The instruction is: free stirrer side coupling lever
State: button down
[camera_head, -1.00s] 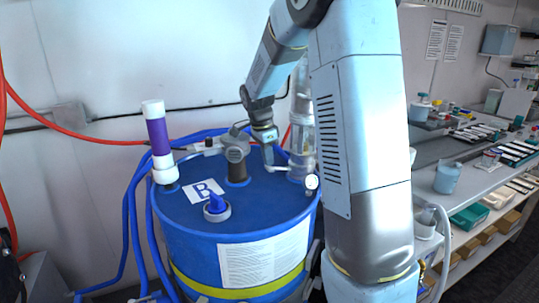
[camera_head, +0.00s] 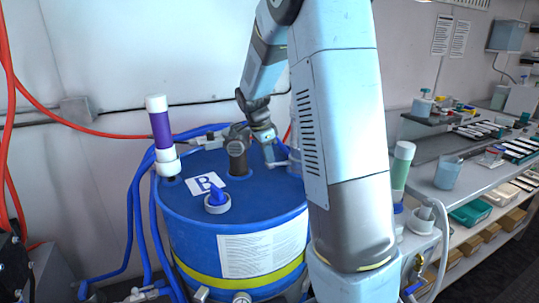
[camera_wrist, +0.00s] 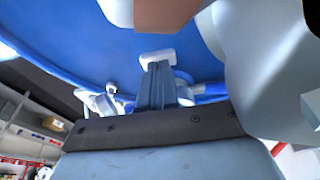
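A blue drum (camera_head: 175,200) stands left of my arm, with a dark upright fitting (camera_head: 237,155) on its lid. Grey-white coupling parts (camera_head: 212,138) lie level behind that fitting. My gripper (camera_head: 271,155) points down just right of the fitting, low over the lid. A white piece (camera_head: 283,163) lies at its tip and runs right until my arm hides it. In the wrist view, narrow grey fingers end at a white crosspiece (camera_wrist: 158,56) against the blue lid. I cannot tell whether the fingers grip it, nor which part is the lever.
A purple-and-white tube (camera_head: 161,135) and a blue cap (camera_head: 216,197) stand on the lid. Blue hoses (camera_head: 134,225) run down the drum's left. A green-and-white tube (camera_head: 401,170) stands right of my arm, before a crowded bench (camera_head: 480,178).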

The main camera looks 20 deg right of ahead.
jog(key=shift+s+a+f, duration=0.1)
jog(key=shift+a+f, duration=0.25)
jog(key=shift+a, duration=0.3)
jog(key=shift+r, duration=0.65)
jog(key=r, duration=0.2)
jog(key=d+r, duration=0.1)
jog(key=r, duration=0.1)
jog(key=shift+r, duration=0.35)
jog(key=s+a+r+n+t+y, duration=0.1)
jog(key=s+a+r+n, duration=0.3)
jog(key=s+r, duration=0.55)
jog(key=s+a+n+t+y, duration=0.1)
jog(key=s+a+n+t, duration=0.1)
jog(key=s+n, duration=0.5)
jog(key=s+a+f+n+t, duration=0.1)
jog(key=s+n, duration=0.6)
jog(key=s, duration=0.7)
jog(key=shift+a+t+y, duration=0.4)
jog(key=shift+a+t, duration=0.3)
jog(key=shift+a, duration=0.25)
jog(key=shift+f, duration=0.1)
